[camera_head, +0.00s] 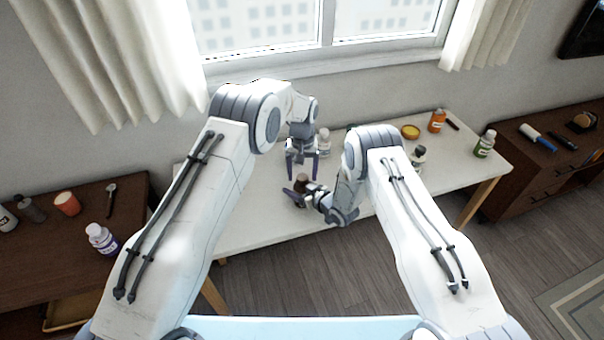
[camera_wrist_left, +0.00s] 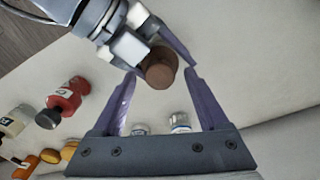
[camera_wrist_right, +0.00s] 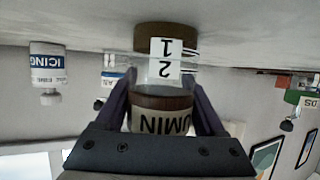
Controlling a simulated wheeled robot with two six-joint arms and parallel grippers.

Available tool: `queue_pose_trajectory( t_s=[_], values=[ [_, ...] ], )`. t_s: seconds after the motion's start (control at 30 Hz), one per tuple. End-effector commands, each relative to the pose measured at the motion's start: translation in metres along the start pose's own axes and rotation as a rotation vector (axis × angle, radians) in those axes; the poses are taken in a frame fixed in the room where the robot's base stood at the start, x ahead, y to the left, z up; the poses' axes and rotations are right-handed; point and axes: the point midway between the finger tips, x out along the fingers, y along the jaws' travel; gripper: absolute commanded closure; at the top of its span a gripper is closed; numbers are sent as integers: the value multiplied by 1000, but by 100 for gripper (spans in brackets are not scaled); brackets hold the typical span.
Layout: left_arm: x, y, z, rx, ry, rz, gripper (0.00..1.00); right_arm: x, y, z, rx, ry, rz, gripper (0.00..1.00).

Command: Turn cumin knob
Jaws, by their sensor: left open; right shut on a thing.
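The cumin jar has a brown round lid, which shows in the head view (camera_head: 302,177) and the left wrist view (camera_wrist_left: 160,70). My right gripper (camera_head: 297,195) is shut on the jar's body. My left gripper (camera_head: 302,173) points down above the lid. In the left wrist view its open fingers (camera_wrist_left: 160,76) stand on either side of the lid, with gaps visible.
The white table also bears a white-capped bottle (camera_head: 323,142), a dark-capped bottle (camera_head: 418,156), a yellow lid-like thing (camera_head: 410,131), an orange bottle (camera_head: 437,121) and a green bottle (camera_head: 484,145). An icing jar (camera_wrist_right: 48,65) shows in the right wrist view. Brown cabinets flank the table.

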Motion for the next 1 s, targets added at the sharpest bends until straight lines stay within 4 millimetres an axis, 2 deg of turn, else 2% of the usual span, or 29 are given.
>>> queue_pose_trajectory(
  t_s=[0.17, 0.4, 0.6, 0.73, 1.0],
  values=[
    [-26, 0, -1, 0, 4, 2, 23, 0, 0, 0, 0, 1, 0, 91],
    [-78, 0, -1, 0, 4, 2, 23, 0, 0, 0, 0, 1, 0, 91],
    [-108, 0, -1, 0, 3, 1, 23, 0, 0, 0, 0, 1, 0, 91],
    [-116, 0, 0, 0, 1, 0, 23, 0, 0, 0, 0, 1, 0, 91],
    [-118, 0, 0, 0, 0, 0, 23, 0, 0, 0, 0, 1, 0, 91]
  ],
)
